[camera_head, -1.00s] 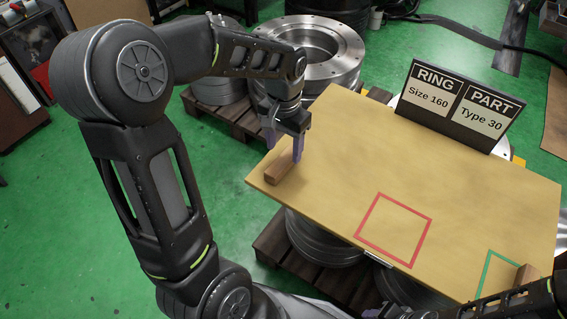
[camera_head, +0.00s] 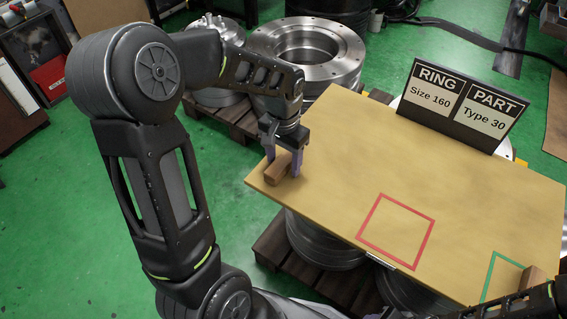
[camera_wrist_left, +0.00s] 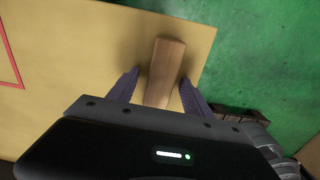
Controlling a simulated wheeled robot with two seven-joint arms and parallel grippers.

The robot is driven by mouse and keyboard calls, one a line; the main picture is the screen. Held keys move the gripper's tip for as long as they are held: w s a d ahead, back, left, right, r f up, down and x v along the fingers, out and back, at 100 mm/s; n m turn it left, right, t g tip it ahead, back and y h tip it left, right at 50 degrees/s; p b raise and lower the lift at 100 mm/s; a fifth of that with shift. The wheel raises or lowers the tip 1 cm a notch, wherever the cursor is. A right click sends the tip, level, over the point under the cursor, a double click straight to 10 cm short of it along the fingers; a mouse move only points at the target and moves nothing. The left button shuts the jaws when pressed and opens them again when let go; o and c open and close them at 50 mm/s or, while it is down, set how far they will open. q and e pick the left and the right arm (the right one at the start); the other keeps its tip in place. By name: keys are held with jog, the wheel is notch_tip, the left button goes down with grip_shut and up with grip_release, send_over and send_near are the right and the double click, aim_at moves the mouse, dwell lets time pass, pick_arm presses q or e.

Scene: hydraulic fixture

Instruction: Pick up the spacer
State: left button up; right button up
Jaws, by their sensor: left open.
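The spacer looks to be the brown wooden block (camera_head: 279,167) near the left corner of the yellow board (camera_head: 340,165). It also shows in the left wrist view (camera_wrist_left: 165,70), lying between the two purple fingers. My left gripper (camera_head: 283,168) is open and low over the block, one finger on each side of it. In the wrist view a gap shows between the block and each finger. A second brown block (camera_head: 532,277) is at the board's right front, partly hidden by my right arm. My right gripper cannot be made out.
A red square outline (camera_head: 396,232) and a green outline (camera_head: 490,280) mark the board. A black sign (camera_head: 460,105) reading "RING Size 160, PART Type 30" stands at its back edge. Metal rings (camera_head: 305,50) stand behind. The board's middle is clear.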

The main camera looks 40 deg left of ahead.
pick_arm(q)
grip_shut()
dwell(0.7)
